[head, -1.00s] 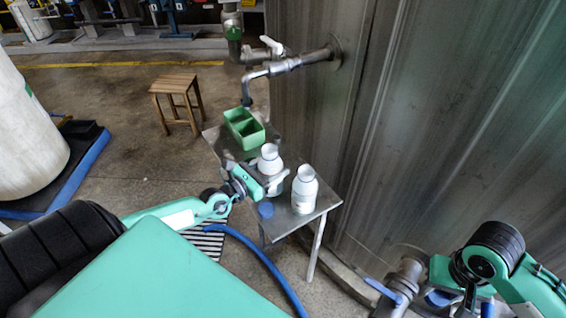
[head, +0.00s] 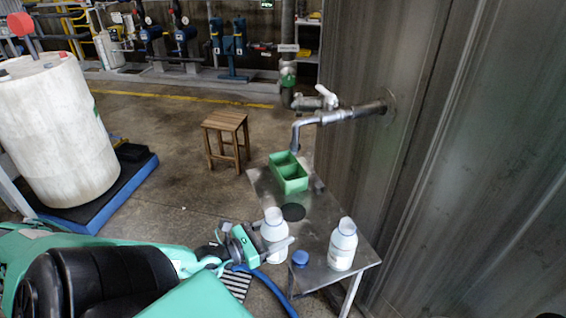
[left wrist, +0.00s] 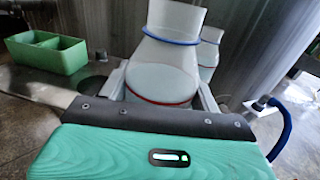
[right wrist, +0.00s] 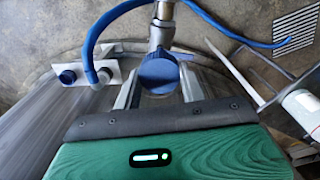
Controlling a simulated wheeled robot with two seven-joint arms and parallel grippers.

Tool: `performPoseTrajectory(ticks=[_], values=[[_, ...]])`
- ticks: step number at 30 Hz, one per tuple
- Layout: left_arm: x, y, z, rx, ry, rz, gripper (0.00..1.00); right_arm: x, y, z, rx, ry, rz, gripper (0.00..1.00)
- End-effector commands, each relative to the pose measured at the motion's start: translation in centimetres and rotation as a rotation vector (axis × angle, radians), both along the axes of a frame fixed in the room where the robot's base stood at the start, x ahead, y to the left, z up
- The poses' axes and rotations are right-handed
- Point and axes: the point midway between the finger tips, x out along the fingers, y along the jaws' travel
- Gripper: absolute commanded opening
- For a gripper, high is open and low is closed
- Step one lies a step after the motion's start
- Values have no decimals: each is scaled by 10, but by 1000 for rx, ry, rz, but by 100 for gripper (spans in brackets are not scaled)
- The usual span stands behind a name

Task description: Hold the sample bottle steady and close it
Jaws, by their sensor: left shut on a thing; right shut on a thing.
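My left gripper (head: 276,246) is shut around the body of a white sample bottle (head: 274,222) near the table's left edge. In the left wrist view the bottle (left wrist: 165,72) is upright with a wide neck, a blue ring and a red ring. No cap shows on it. I cannot tell whether its base touches the table. A blue cap (head: 300,258) lies on the table to its right. My right gripper (right wrist: 158,97) is outside the head view. In the right wrist view it is shut on a blue, round, cap-like thing (right wrist: 159,72), with a metal pipe fitting behind.
A second white bottle (head: 342,246) stands on the metal table (head: 322,225) at right. A green divided box (head: 289,172) sits at the table's far end, below a tap (head: 297,135). A wall rises at right. A stool (head: 227,137) and tank (head: 60,130) stand beyond.

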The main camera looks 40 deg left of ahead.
Motion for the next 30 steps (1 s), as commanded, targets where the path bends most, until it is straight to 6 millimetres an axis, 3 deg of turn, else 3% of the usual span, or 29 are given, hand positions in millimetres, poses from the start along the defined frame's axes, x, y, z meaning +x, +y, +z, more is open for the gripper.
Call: performPoseTrajectory(ticks=[16,17,22,30], values=[[-5,1,2,0,-4,0,25,0,0,0,0,0,0,21],[-5,1,2,0,-4,0,57,0,0,0,0,0,0,21],[-5,1,2,0,-4,0,24,0,0,0,0,0,0,21],[-5,1,2,0,-4,0,22,0,0,0,0,0,0,21]])
